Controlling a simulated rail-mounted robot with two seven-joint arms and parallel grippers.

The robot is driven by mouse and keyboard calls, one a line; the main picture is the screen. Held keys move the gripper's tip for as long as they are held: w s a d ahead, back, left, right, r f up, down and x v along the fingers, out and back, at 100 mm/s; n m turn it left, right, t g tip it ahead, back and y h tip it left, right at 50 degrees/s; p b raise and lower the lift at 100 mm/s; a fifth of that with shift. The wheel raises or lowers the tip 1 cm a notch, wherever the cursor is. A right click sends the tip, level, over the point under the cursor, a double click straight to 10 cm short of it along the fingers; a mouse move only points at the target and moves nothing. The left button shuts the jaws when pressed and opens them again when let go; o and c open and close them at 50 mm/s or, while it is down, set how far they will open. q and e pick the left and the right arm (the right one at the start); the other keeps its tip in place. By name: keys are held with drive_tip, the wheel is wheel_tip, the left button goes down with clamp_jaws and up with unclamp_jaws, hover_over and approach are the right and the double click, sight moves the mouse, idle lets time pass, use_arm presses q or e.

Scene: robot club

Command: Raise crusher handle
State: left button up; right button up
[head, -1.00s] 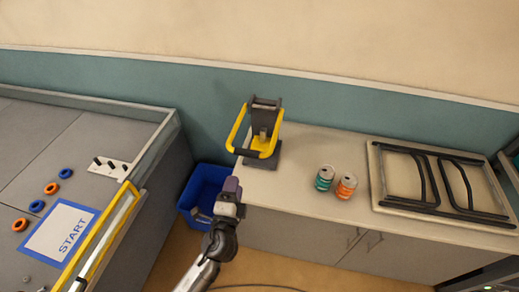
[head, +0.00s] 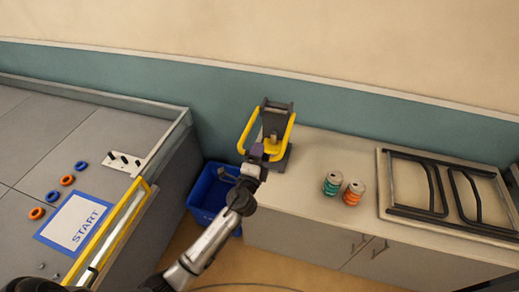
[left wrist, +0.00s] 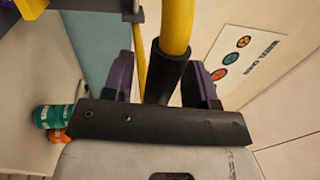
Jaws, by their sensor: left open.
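The can crusher (head: 277,122) stands at the left end of the grey counter, dark with a yellow U-shaped handle (head: 245,136). The handle slopes down toward me, its lower end low at the front. My left gripper (head: 257,153) is at this lower end and hides the grip bar in the head view. In the left wrist view, the black grip (left wrist: 166,72) and yellow bar (left wrist: 177,25) lie between the two open fingers of my left gripper (left wrist: 161,78). Whether the fingers touch the grip, I cannot tell. My right gripper is not in view.
Two cans, teal (head: 332,184) and orange (head: 353,193), stand on the counter (head: 305,165) right of the crusher. A blue bin (head: 203,197) is on the floor left of the counter. A walled game table (head: 120,200) lies farther left. A framed panel (head: 388,185) lies at right.

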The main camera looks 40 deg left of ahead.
use_arm(q)
drive_tip(key=shift+w+a+r, duration=0.1)
drive_tip(key=shift+w+a, duration=0.15)
drive_tip(key=shift+w, duration=0.4)
drive_tip(key=shift+c, duration=0.4)
clamp_jaws()
